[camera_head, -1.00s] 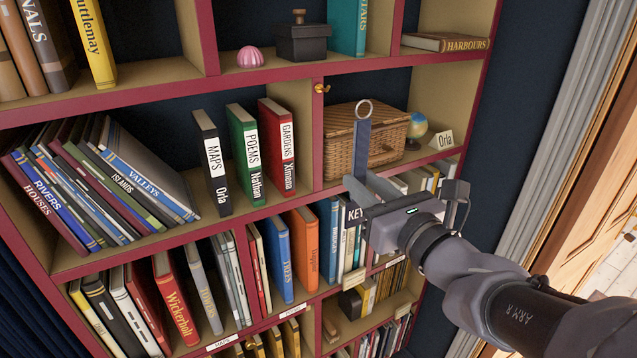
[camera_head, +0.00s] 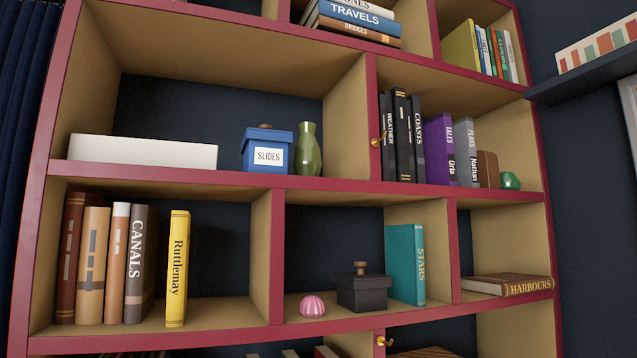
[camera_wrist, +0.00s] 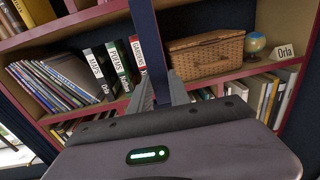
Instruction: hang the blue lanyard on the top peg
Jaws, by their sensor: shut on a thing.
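The blue lanyard (camera_wrist: 146,30) shows in the wrist view as a dark blue strap running up out of the frame. My gripper (camera_wrist: 162,92) is shut on it. The lanyard's ring and its tag are out of sight now. In the head view a brass peg (camera_head: 377,142) sticks out of the upright beside the dark books. A lower brass peg (camera_head: 383,341) shows near the bottom edge, on the upright below. My gripper and the lanyard are not in the head view now. The lanyard is in front of the shelf row with the basket.
In the wrist view a wicker basket (camera_wrist: 206,52), a small globe (camera_wrist: 256,42) and several books (camera_wrist: 60,85) stand behind my gripper. In the head view a blue box (camera_head: 266,148) and a green vase (camera_head: 307,150) stand left of the upper peg.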

